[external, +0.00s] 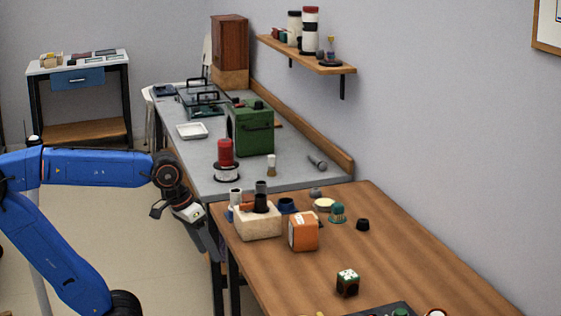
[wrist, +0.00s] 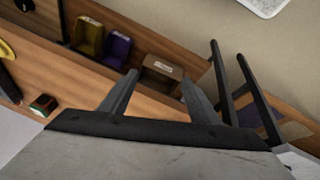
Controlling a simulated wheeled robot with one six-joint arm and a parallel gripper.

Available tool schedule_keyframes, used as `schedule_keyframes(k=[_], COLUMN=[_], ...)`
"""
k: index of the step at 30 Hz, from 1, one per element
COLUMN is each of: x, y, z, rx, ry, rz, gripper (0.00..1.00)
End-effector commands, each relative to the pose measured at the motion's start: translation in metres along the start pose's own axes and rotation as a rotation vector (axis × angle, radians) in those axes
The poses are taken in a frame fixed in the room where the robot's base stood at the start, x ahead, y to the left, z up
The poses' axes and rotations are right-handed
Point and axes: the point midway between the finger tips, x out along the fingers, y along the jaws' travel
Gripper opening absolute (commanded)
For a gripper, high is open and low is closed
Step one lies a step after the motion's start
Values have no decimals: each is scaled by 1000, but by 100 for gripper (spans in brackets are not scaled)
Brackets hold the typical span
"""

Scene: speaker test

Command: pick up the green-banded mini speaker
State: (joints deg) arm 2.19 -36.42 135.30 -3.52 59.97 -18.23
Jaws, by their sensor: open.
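A small dark cube (external: 347,284) with green and white on its upper part stands on the wooden table (external: 440,270); it may be the green-banded mini speaker, but the band is too small to tell. In the wrist view a small dark block (wrist: 43,104) with a greenish top and some red lies at the left; I cannot tell if it is the same thing. My gripper (wrist: 158,78) is open with nothing between its fingers. In the external view it hangs left of the wooden table, well apart from the cube.
An orange box (external: 303,232) and a pale block with dark cylinders (external: 258,222) stand near the table's left edge. A dark tray (external: 385,310) lies in front. The wrist view shows yellow (wrist: 89,36) and purple (wrist: 117,50) bins and a brown box (wrist: 160,72).

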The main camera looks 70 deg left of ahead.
Motion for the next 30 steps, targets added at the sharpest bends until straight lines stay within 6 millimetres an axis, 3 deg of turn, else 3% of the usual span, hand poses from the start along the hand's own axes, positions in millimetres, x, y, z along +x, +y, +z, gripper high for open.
schedule_keyframes(k=[3, 13, 21, 30], x=[-15, -43, -51, -47], y=[30, 117, 194, 275], z=[-36, -122, -184, -235], rx=[-162, -616, -969, -1313], ry=[-41, -173, -298, -428], rz=[24, 53, 27, -53], gripper=[56, 56, 56, 56])
